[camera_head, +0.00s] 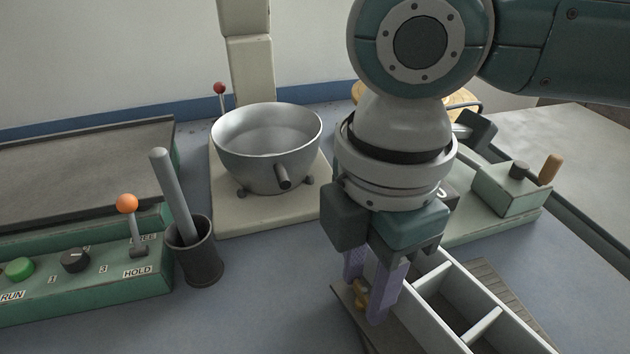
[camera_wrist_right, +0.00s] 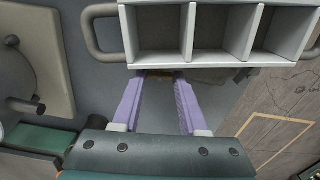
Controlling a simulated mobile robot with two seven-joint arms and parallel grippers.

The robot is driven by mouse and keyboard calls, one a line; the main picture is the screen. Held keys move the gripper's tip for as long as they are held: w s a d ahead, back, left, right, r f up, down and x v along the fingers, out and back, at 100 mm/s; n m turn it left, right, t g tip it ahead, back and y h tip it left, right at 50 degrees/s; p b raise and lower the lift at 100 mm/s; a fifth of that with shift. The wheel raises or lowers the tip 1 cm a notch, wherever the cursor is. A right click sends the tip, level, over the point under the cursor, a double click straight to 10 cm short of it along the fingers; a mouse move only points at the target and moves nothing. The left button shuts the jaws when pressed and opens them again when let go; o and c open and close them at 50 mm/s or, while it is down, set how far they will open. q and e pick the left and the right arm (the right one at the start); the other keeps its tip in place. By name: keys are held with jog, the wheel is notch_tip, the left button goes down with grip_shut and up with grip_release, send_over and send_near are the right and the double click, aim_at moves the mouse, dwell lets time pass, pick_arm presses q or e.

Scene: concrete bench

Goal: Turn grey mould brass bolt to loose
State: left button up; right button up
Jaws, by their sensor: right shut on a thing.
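The grey mould (camera_head: 428,303) is a box with several open compartments at the lower right of the head view; its compartments and a handle also show at the top of the wrist view (camera_wrist_right: 215,58). The brass bolt (camera_head: 361,293) shows as a small yellow piece at the mould's near left side. My right gripper (camera_head: 370,288) points down there, its purple fingers on either side of the bolt and shut on it. In the wrist view a sliver of brass (camera_wrist_right: 180,74) shows by the fingertips; the mould's edge hides most of it. My left gripper is out of view.
A metal bowl (camera_head: 262,135) with a spout stands behind left. A dark cup (camera_head: 197,258) holds a grey rod. A green control box (camera_head: 90,285) with an orange-knobbed lever is at left. A green device (camera_head: 505,190) with a wooden handle is at right. Bench between cup and mould is clear.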

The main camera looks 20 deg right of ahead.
aim_at(364, 292)
grip_shut()
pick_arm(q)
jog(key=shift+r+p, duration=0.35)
pick_arm(e)
jog(key=shift+r, duration=0.15)
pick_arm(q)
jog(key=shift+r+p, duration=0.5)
pick_arm(e)
jog(key=shift+n, duration=0.8)
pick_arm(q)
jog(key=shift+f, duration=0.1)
pick_arm(e)
jog(key=o, duration=0.9)
grip_release()
pick_arm(q)
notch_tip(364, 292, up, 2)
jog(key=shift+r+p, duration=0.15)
jog(key=shift+p, duration=0.9)
pick_arm(e)
notch_tip(364, 292, up, 10)
jog(key=shift+f, duration=0.15)
